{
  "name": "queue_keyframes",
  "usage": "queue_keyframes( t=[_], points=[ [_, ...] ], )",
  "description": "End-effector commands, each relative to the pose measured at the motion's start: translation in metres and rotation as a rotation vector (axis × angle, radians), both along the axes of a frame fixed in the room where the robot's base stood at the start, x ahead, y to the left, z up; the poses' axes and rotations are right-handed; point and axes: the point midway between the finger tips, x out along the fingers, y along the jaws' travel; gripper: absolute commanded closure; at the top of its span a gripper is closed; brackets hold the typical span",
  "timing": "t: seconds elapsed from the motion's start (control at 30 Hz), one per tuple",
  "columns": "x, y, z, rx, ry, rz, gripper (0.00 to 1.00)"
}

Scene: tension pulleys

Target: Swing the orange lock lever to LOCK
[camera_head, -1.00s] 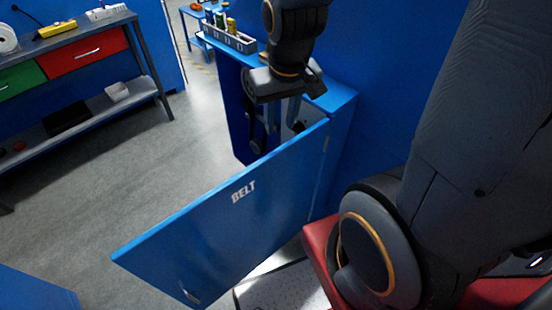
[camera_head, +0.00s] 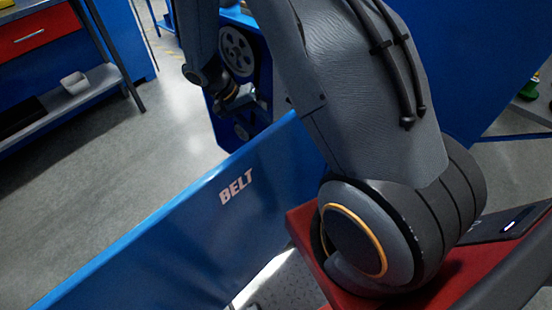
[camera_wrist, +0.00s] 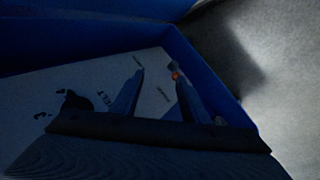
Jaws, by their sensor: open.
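My gripper (camera_head: 236,98) is at the open front of the blue belt cabinet in the head view, below a grey spoked pulley (camera_head: 237,50). In the dark wrist view, the two fingers of my gripper (camera_wrist: 159,75) stand apart with nothing between them. A small orange spot (camera_wrist: 176,74) shows at the tip of the right finger; it may be part of the lock lever, but most of it is hidden or too dark. I cannot tell whether the finger touches it. A pale panel (camera_wrist: 65,88) with small printed labels lies behind the fingers. The labels are too blurred to read fully.
The cabinet's blue door (camera_head: 195,225), marked BELT, stands open in front. My arm covers part of the cabinet in the head view. A blue side wall (camera_wrist: 205,75) edges the panel on the right. A workbench (camera_head: 60,110) stands at the left, with bare floor between.

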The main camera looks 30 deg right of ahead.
Motion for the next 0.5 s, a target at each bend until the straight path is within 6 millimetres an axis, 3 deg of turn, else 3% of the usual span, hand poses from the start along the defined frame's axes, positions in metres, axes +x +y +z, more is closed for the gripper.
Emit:
queue_keyframes(
  t=[0.03,0.2,0.3,0.5],
  points=[
    [0.01,-0.002,-0.035,-0.051,-0.001,-0.019,0.59],
    [0.031,-0.013,-0.094,-0.203,-0.048,-0.084,0.59],
    [0.038,-0.017,-0.113,-0.255,-0.073,-0.105,0.59],
    [0.04,-0.025,-0.128,-0.293,-0.094,-0.12,0.59]
  ],
)
